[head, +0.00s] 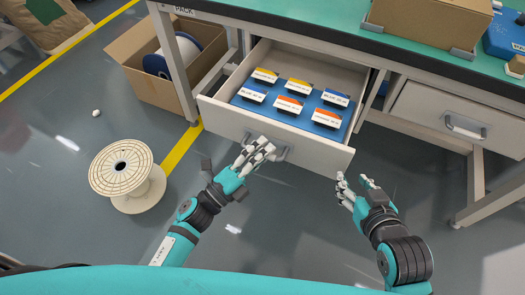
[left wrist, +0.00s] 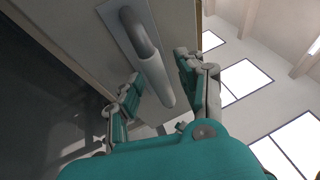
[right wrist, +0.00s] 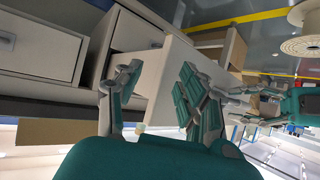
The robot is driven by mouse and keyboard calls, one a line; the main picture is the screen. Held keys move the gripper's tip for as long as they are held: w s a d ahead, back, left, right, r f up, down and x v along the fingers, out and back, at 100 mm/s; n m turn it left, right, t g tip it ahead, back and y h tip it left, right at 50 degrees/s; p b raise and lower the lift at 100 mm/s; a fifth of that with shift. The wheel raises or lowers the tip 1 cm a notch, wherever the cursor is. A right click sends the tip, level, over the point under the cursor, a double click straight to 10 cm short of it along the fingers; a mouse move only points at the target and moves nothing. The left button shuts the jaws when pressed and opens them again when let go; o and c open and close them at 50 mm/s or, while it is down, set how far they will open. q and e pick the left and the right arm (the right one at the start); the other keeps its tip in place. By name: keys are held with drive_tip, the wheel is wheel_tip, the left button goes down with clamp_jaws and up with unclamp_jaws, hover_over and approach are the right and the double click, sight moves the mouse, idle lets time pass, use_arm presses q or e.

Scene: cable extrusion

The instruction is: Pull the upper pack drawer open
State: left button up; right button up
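The upper pack drawer (head: 230,118) stands out from under the bench, so its inside shows in the head view. It holds a blue tray (head: 310,103) with several small labelled boxes. Its grey bar handle (head: 280,152) is on the front panel; the handle also shows in the left wrist view (left wrist: 147,60). My left gripper (head: 262,150) is at the handle, its fingers spread on either side of the bar with gaps visible. My right gripper (head: 356,184) is open and empty, in front of the drawer's right corner and apart from it.
A second, closed drawer (head: 440,118) is at the right under the bench (head: 330,45). A cardboard box (head: 150,85) with a spool stands left of the drawer. A white spool (head: 122,172) lies on the floor. The floor before the drawer is clear.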

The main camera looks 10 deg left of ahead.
use_arm(q)
drive_tip(key=v, duration=1.2)
idle(0.3)
